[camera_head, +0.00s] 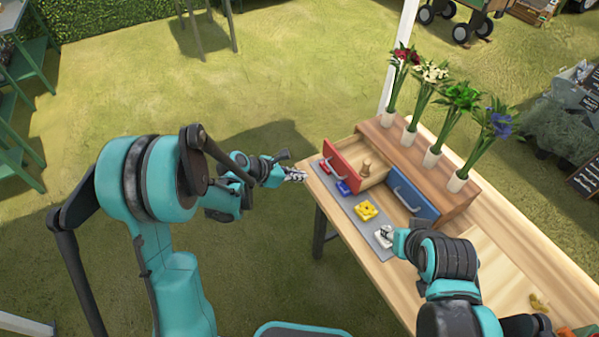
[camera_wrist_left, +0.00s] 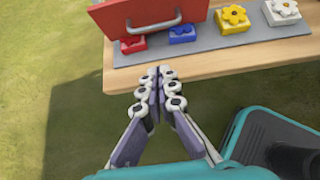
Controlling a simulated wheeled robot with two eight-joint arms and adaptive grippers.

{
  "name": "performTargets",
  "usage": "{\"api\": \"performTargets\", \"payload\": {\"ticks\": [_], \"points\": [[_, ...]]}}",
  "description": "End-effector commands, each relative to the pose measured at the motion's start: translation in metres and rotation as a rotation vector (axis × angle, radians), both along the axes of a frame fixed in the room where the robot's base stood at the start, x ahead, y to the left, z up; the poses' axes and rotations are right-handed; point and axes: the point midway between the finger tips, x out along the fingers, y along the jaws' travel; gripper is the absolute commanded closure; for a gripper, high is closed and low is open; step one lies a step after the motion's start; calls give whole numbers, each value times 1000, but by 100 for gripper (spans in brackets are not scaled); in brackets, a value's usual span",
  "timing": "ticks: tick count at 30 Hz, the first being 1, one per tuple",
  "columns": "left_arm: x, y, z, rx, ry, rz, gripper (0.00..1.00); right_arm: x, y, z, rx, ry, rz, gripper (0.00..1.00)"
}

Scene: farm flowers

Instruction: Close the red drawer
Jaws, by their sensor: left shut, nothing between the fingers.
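The red drawer (camera_head: 345,163) is pulled out from the left end of the wooden cabinet on the table. Its red front also shows in the left wrist view (camera_wrist_left: 112,20), with a grey handle (camera_wrist_left: 158,25). A small wooden object (camera_head: 365,169) stands inside it. My left gripper (camera_head: 303,175) is shut and empty, just off the table's left edge, in front of the red drawer and apart from it. Its closed fingers (camera_wrist_left: 158,74) point toward the drawer front. My right gripper (camera_head: 385,236) is low over the mat's near end; whether its fingers are open is unclear.
A grey mat (camera_head: 347,203) lies before the drawers with red (camera_wrist_left: 134,44), blue (camera_wrist_left: 182,34), yellow (camera_wrist_left: 232,19) and white (camera_wrist_left: 281,11) bricks. Several flower vases stand on the cabinet (camera_head: 400,150). Grass lies left of the table.

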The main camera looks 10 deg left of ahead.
Motion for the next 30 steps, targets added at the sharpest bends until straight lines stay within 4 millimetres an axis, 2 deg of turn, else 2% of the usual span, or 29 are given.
{"api": "performTargets", "payload": {"ticks": [1, 9, 18, 30], "points": [[6, -8, -10, 1, -1, -4, 100, 0, 0, -6, 0, 0, 0, 60], [32, -43, -47, 3, -2, -4, 100, 0, 0, -22, 0, 0, 0, 60], [53, -70, -37, 3, -2, -1, 100, 0, 0, -26, 0, 0, 0, 60], [55, -72, -35, 3, -2, 0, 100, 0, 0, -27, 0, 0, 0, 60]]}}
